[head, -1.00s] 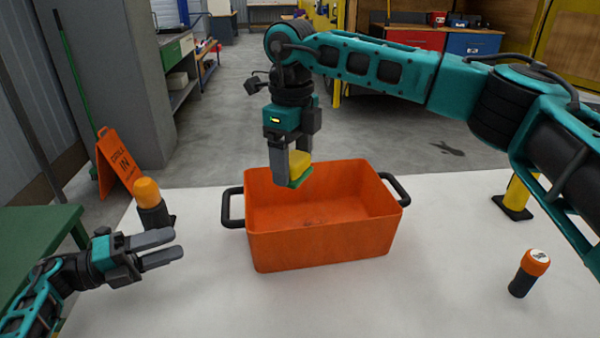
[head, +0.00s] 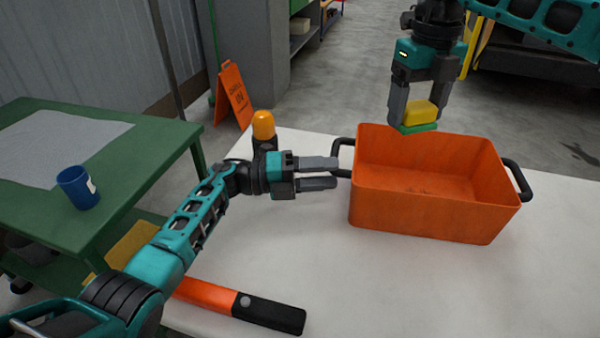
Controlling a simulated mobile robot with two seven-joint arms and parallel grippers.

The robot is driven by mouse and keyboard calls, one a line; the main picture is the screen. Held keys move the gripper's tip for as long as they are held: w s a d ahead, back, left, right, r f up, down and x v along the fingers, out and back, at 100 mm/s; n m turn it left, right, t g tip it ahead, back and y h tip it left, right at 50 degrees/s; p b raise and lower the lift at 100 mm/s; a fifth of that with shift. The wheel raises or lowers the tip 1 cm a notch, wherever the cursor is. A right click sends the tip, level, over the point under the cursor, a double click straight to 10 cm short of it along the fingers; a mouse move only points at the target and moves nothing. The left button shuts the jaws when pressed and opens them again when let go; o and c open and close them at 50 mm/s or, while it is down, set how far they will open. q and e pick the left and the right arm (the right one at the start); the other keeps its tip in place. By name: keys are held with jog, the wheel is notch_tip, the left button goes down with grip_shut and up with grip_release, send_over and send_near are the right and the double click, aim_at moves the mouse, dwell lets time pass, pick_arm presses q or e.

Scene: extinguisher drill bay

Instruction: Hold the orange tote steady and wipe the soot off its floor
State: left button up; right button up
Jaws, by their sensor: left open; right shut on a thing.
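The orange tote (head: 430,216) stands upright on the white table, with black handles at its left (head: 336,152) and right (head: 519,181). Faint dark soot specks (head: 416,189) show on its floor; the near wall hides part of that floor. My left gripper (head: 336,173) is open, its fingertips right at the left handle; I cannot tell whether they touch it. My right gripper (head: 420,108) points down and is shut on a yellow and green sponge (head: 420,115), above the tote's far left part. The sponge appears clear of the floor.
An orange-topped black cylinder (head: 263,126) stands behind my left gripper. An orange and black tool (head: 265,309) lies at the near table edge. A green bench (head: 120,165) with a blue cup (head: 77,187) stands at left. The table in front of the tote is clear.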

pick_arm(q)
jog(key=shift+d, duration=1)
jog(key=shift+w+r, duration=0.1)
grip_shut()
